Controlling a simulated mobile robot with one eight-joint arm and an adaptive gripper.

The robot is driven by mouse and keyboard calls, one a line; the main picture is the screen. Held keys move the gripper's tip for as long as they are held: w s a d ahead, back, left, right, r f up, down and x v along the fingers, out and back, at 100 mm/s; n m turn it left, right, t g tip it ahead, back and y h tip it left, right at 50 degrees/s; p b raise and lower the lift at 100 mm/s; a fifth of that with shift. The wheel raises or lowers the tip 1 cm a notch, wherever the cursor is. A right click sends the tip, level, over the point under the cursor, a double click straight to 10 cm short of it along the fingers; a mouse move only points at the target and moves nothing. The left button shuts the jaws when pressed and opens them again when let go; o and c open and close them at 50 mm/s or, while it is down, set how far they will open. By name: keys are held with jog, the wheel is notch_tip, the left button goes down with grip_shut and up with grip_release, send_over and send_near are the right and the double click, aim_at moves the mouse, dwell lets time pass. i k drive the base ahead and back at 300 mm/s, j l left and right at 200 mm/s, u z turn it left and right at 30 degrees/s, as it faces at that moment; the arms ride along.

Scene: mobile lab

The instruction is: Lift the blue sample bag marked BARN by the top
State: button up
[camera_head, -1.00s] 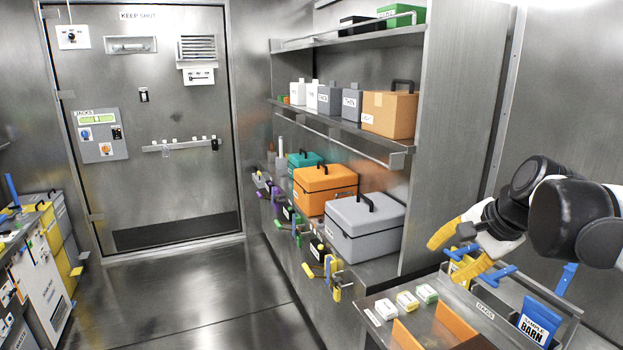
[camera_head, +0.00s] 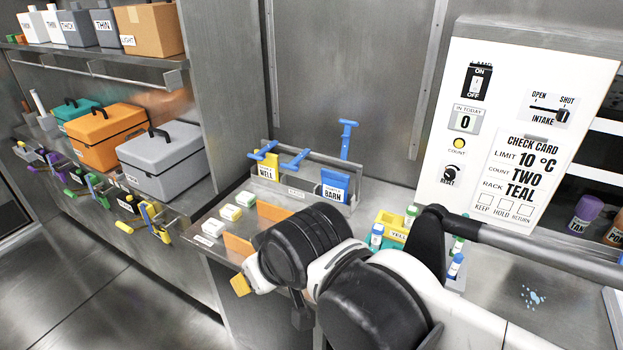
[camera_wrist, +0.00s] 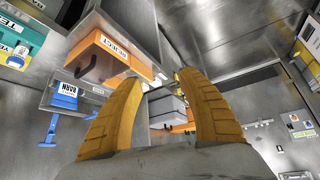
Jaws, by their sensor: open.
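The blue sample bag marked BARN (camera_head: 334,187) stands upright in a grey rack (camera_head: 300,198) on the bench, its white label facing out. A blue T-shaped handle (camera_head: 345,138) rises just behind it. In the wrist view the bag (camera_wrist: 65,90) shows upside down at the left, with a blue T-shaped piece (camera_wrist: 50,128) beside it. My gripper's yellow fingers (camera_wrist: 158,90) are spread apart with nothing between them. In the head view only a yellow fingertip (camera_head: 241,285) shows, in front of the bench and apart from the bag; my arm hides the rest.
A yellow bag marked WELL (camera_head: 266,172) shares the rack, with blue handles (camera_head: 295,158) near it. A yellow holder with vials (camera_head: 396,226) stands to the right. A white panel (camera_head: 530,60) rises behind.

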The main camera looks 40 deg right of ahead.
aim_at(334, 184)
jog(key=i+l+z, duration=0.6)
jog(key=z, duration=0.15)
